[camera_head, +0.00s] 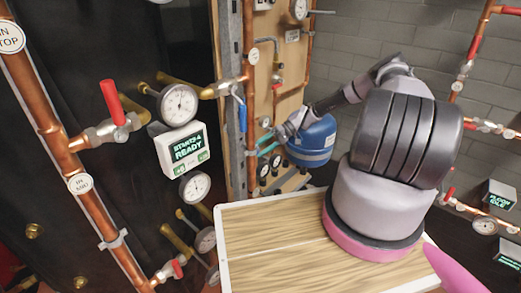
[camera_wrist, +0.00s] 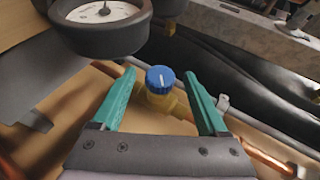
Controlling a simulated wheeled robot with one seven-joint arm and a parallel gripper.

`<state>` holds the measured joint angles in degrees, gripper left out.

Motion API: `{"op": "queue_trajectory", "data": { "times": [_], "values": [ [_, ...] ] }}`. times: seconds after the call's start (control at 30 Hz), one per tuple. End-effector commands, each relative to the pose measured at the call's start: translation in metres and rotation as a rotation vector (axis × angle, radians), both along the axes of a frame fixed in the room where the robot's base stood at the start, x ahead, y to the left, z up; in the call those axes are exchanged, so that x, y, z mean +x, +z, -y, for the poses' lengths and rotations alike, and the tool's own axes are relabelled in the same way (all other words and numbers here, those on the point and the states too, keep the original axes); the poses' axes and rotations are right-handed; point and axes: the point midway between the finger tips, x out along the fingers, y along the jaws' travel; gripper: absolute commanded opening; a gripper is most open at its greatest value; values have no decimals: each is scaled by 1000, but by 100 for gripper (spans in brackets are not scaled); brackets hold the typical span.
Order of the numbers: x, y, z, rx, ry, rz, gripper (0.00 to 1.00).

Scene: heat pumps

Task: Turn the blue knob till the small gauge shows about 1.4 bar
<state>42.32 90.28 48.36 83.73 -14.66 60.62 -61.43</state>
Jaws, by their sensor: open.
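The blue knob (camera_wrist: 160,79) has a white line across its top and sits on a brass valve body (camera_wrist: 165,103) in the wrist view. My gripper (camera_wrist: 159,75) is open, with one teal finger on each side of the knob. Gaps show between the fingers and the knob. A dark-rimmed gauge (camera_wrist: 104,14) is at the upper left of the wrist view, cut off by the top edge. Its needle shows, but I cannot read its value or tell whether it is the small gauge. In the head view my gripper (camera_head: 263,143) is by the pipework; I cannot make out the knob there.
A blue tank (camera_head: 312,143) stands just right of my gripper. A copper pipe (camera_head: 249,75) and a blue lever (camera_head: 241,113) are close on its left. Small gauges (camera_head: 264,170) sit below it. A wooden-topped surface (camera_head: 262,235) is in front. A copper pipe (camera_wrist: 262,158) runs at lower right.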

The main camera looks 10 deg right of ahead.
Motion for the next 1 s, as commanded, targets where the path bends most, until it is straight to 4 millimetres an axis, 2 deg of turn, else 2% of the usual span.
{"op": "queue_trajectory", "data": {
  "times": [0.17,0.4,0.6,1.0],
  "values": [
    [5,9,20,-4,-4,2,76],
    [13,31,63,-3,-4,1,76],
    [17,43,88,-3,-1,1,76],
    [18,47,95,-1,-1,-1,76]
  ]
}}
